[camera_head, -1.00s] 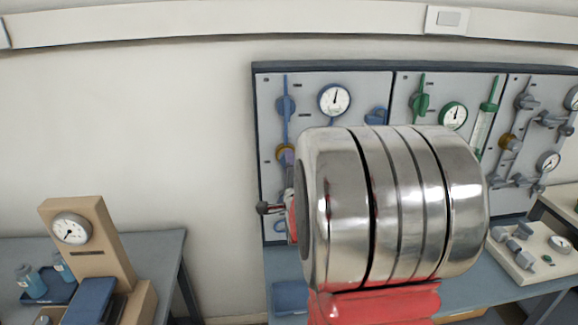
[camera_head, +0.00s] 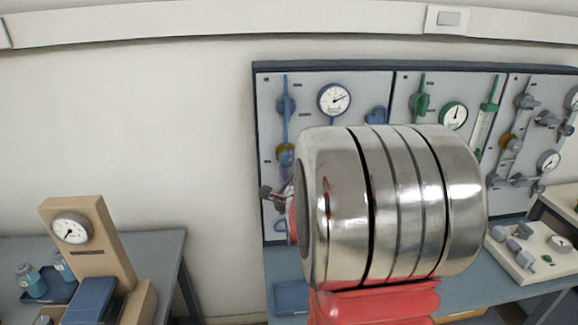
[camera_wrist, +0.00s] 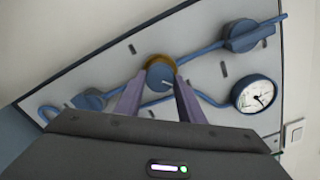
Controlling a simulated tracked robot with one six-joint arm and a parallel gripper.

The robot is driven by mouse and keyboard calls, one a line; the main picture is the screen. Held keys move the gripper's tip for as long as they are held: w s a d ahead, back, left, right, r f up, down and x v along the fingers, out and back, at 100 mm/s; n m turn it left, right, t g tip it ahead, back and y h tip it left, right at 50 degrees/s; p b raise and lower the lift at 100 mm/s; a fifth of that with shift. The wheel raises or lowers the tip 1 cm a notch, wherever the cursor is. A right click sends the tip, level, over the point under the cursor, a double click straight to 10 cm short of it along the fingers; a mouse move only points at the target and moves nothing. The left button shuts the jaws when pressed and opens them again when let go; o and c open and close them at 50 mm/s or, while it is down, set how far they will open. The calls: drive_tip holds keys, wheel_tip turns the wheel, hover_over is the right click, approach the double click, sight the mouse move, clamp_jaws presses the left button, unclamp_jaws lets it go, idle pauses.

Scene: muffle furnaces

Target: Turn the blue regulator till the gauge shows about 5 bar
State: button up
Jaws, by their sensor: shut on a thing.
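The blue regulator (camera_wrist: 160,76) is a round knob with a brass-coloured collar on a grey panel. My gripper (camera_wrist: 161,84) is shut on it, with one purple finger at each side. In the head view the regulator's brass collar (camera_head: 285,151) shows left of my arm. My gripper's fingers are mostly hidden there. The blue-rimmed gauge (camera_head: 334,99) sits on the same panel, up and right of the regulator. Its needle points right and slightly up; the numbers are too small to read. The gauge also shows in the wrist view (camera_wrist: 254,94).
A blue valve handle (camera_head: 286,106) sits above the regulator on a blue pipe. Green-fitted (camera_head: 453,115) and grey-fitted panels lie to the right. A tan device with a dial (camera_head: 71,229) stands on the left table. The wall between is clear.

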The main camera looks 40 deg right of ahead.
drive_tip(key=shift+s+d+f, duration=0.1)
drive_tip(key=shift+f, duration=0.25)
drive_tip(key=o, duration=1)
drive_tip(key=shift+r, duration=0.2)
drive_tip(key=shift+o, duration=0.2)
